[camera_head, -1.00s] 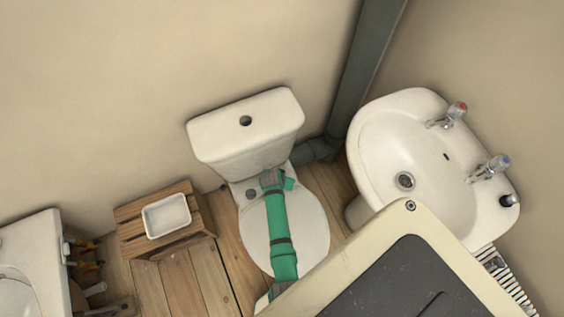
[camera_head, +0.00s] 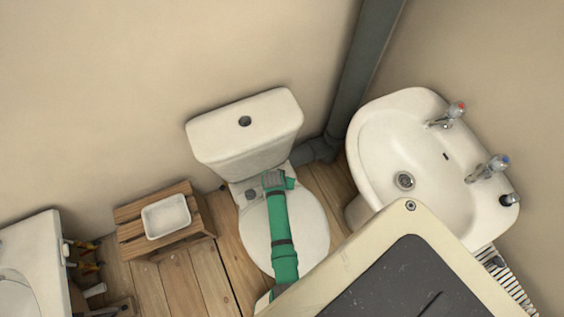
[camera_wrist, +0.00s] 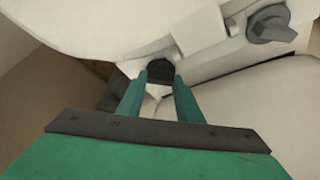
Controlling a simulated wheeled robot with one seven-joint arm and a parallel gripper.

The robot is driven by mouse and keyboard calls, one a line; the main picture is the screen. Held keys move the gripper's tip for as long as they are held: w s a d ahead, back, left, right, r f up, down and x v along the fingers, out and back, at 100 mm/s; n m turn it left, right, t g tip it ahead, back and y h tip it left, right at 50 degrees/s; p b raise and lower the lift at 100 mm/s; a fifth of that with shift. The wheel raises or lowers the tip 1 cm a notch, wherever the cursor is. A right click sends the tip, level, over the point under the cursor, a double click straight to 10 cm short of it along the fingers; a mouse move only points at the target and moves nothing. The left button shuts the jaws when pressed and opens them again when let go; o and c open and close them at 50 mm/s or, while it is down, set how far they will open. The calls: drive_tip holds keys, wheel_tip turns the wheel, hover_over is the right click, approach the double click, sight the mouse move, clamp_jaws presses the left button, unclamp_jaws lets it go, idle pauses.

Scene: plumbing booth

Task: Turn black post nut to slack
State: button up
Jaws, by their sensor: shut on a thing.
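The black post nut (camera_wrist: 160,70) shows in the wrist view as a dark knob beneath the white toilet edge. My gripper (camera_wrist: 161,77) has its two green fingers on either side of it, shut on it. The nut's lower part is hidden between the fingers. In the head view my green arm reaches over the white toilet (camera_head: 246,130) near the back of its lid; the fingertips and the held nut are hidden there. A second, dark grey winged nut (camera_wrist: 271,25) sits to the right in the wrist view, apart from my gripper.
A washbasin (camera_head: 425,160) with two taps stands right of the toilet. A grey waste pipe (camera_head: 360,75) runs up the wall behind. A wooden crate (camera_head: 195,210) with a white tray (camera_head: 166,217) stands left. Some wooden floor (camera_head: 200,275) is clear.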

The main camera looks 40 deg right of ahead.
drive_tip(key=o, duration=1.1)
drive_tip(key=v, duration=1.1)
drive_tip(key=shift+s+f, duration=0.1)
